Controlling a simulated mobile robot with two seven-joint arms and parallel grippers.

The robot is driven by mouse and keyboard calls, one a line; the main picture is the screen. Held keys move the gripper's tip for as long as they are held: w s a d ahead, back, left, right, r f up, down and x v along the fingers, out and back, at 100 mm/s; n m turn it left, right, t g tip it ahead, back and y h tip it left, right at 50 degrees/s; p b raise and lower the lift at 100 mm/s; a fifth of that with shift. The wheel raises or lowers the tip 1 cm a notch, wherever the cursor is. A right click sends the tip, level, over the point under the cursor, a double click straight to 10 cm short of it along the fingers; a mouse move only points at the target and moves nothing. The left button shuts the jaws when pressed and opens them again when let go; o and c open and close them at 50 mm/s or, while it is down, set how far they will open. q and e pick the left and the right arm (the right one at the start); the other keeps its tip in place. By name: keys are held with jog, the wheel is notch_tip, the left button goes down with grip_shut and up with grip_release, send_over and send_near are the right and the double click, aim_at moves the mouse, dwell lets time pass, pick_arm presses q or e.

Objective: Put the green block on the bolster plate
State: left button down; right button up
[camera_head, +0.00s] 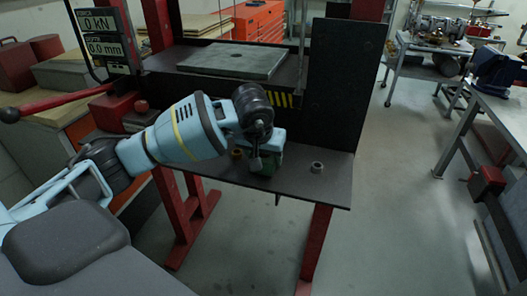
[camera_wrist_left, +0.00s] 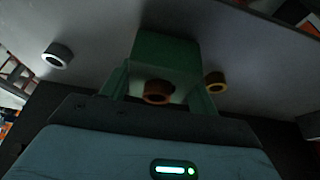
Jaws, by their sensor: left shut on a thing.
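The green block (camera_head: 268,161) is at the lower shelf of the press in the head view, partly hidden by my left wrist. In the left wrist view the green block (camera_wrist_left: 165,50) sits in front of the gripper. My left gripper (camera_head: 264,150) reaches down over it from the left and is shut on it. I cannot tell whether the block touches the shelf. The bolster plate (camera_head: 232,62) is a flat grey plate on the press bed, above and behind the block, with nothing on it. My right gripper is not in view.
A grey ring (camera_head: 317,167) stands on the lower shelf (camera_head: 335,190) to the right of the block. A brass ring (camera_head: 237,153) is close to its left. A dark upright panel (camera_head: 335,85) bounds the press at the right. A red-handled lever (camera_head: 50,105) is at left.

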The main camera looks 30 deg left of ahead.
pick_arm(q)
jog(key=shift+r, duration=0.1)
jog(key=shift+c, duration=2)
grip_release()
jog(key=shift+f, duration=0.25)
jog(key=shift+s+r, duration=0.1)
jog(key=shift+r, duration=0.4)
jog(key=v, duration=1.1)
jog(key=shift+s+d+r, duration=0.1)
